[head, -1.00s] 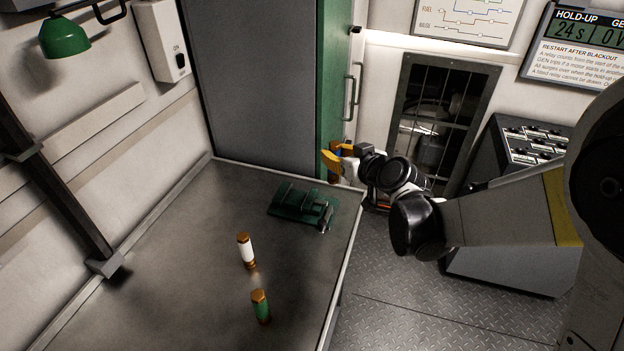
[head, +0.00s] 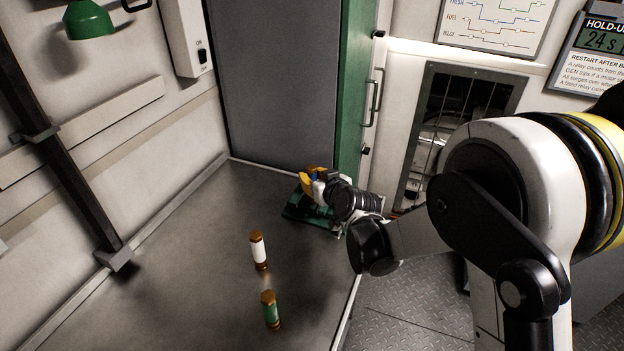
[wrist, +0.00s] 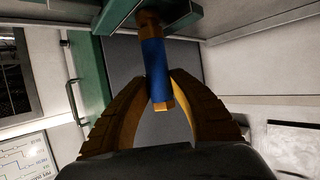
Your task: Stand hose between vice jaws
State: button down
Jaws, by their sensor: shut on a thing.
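My gripper (head: 308,182) has its yellow fingers closed on the blue hose (wrist: 153,62), which has brass ends. In the wrist view the gripper (wrist: 158,103) grips near one brass end, and the hose runs away from me toward green metal at the top. The green vice (head: 298,211) lies at the bench's far right corner, partly hidden by my gripper and wrist. In the head view my gripper is over the vice. I cannot tell whether the hose's far end is between the jaws or just beside them.
A white piece (head: 259,250) and a green piece (head: 270,311), both with brass ends, stand on the grey bench (head: 190,270) nearer me. A grey cabinet (head: 275,85) with a green edge stands behind the vice. The bench's left part is clear.

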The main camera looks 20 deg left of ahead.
jog(key=shift+r, duration=0.1)
jog(key=c, duration=1.6)
grip_release()
jog(key=shift+f, duration=0.25)
jog(key=o, duration=0.4)
jog(key=shift+c, duration=0.2)
jog(key=shift+r, duration=0.1)
